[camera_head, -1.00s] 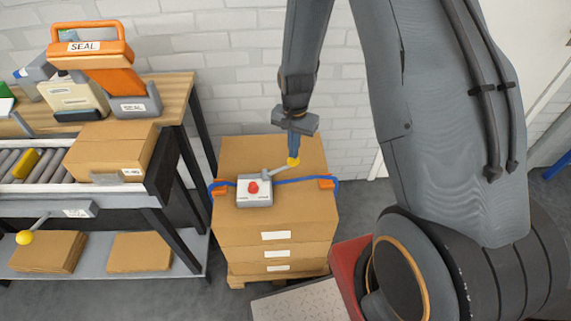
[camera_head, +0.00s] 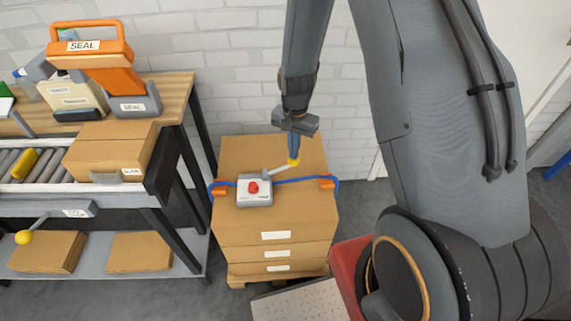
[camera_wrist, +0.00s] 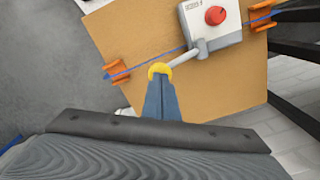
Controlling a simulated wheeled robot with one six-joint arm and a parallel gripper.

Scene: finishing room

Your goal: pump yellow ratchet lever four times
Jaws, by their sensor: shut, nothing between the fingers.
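The ratchet device (camera_head: 254,190) is a grey box with a red button, lying on top of the box stack on a blue strap. Its lever (camera_head: 279,171) is a grey bar with a yellow knob (camera_head: 293,162), slanting up to the right. In the wrist view the yellow knob (camera_wrist: 159,70) is right at the tips of my gripper (camera_wrist: 160,90), and the ratchet box (camera_wrist: 212,22) is above right. My gripper (camera_head: 294,152) is shut with nothing between its fingers, its tips touching or just over the knob; I cannot tell which. The fingertips partly cover the knob.
The box stack (camera_head: 280,248) stands on a pallet. Orange corner guards (camera_head: 327,184) hold the blue strap (camera_head: 300,180). A roller conveyor (camera_head: 25,165) and a bench with an orange sealer (camera_head: 100,75) stand at left. Another yellow-knobbed lever (camera_head: 24,237) sticks out below the conveyor.

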